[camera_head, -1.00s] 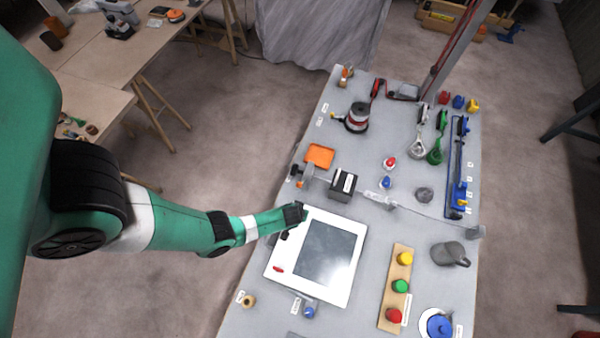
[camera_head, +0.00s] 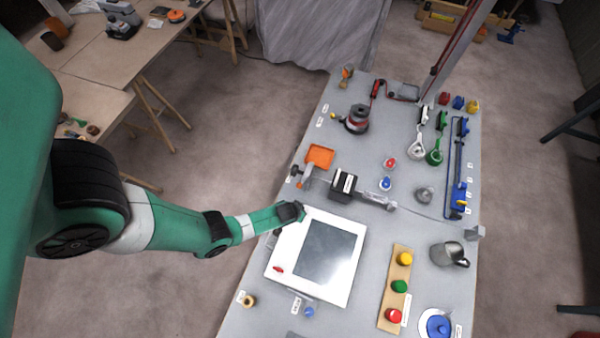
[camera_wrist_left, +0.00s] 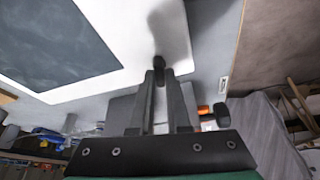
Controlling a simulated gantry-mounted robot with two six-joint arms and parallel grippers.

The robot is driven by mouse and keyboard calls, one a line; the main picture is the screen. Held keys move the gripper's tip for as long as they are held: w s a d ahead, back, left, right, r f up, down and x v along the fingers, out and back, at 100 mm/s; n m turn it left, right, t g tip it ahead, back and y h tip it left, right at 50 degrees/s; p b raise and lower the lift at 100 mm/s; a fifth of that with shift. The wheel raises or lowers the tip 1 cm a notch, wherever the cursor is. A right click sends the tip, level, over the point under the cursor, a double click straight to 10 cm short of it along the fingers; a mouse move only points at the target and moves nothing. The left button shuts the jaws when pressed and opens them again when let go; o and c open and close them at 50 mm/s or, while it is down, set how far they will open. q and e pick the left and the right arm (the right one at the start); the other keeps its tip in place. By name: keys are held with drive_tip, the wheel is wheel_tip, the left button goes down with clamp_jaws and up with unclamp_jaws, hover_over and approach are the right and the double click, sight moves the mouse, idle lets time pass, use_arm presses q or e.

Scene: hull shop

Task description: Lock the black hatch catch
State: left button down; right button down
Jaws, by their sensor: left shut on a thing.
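The hatch is a white panel (camera_head: 285,255) with a dark grey window, lying on the grey bench. Its red catch (camera_head: 278,269) is at the left edge, near the front corner. My left gripper (camera_head: 302,209) is at the hatch's far left corner. In the left wrist view, the black hatch catch (camera_wrist_left: 159,63) shows at the fingertips of my left gripper (camera_wrist_left: 160,75), which is shut on it. The gripper hides the catch in the head view, and its exact turn is hard to tell. My right gripper is not in view.
A black box (camera_head: 342,185) and an orange tray (camera_head: 320,157) stand just beyond the hatch. A wooden strip (camera_head: 397,272) with yellow, green and red knobs lies to its right. A grey jug (camera_head: 450,254) stands farther right.

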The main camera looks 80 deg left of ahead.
use_arm(q)
drive_tip(key=m, duration=0.2)
drive_tip(key=shift+s+a+m+t+h, duration=0.1)
drive_tip(key=shift+a+m+t+h, duration=0.05)
drive_tip(key=shift+m+t+h, duration=0.2)
drive_tip(key=shift+m+h, duration=0.45)
drive_tip(key=shift+m, duration=0.4)
drive_tip(key=m+h+b, duration=0.1)
drive_tip(key=m, duration=0.1)
drive_tip(key=m+b, duration=0.1)
drive_tip(key=m, duration=0.1)
drive_tip(key=shift+a+f+m+t+h, duration=0.1)
drive_tip(key=shift+a+m+t+h, duration=0.05)
drive_tip(key=shift+m+t+h, duration=0.2)
drive_tip(key=m+h, duration=0.1)
drive_tip(key=m, duration=0.1)
drive_tip(key=shift+m, duration=0.35)
drive_tip(key=shift+a+m+g+h, duration=0.1)
drive_tip(key=shift+m+g+h, duration=0.55)
drive_tip(key=shift+m, duration=1.15)
drive_tip(key=c, duration=0.9)
unclamp_jaws()
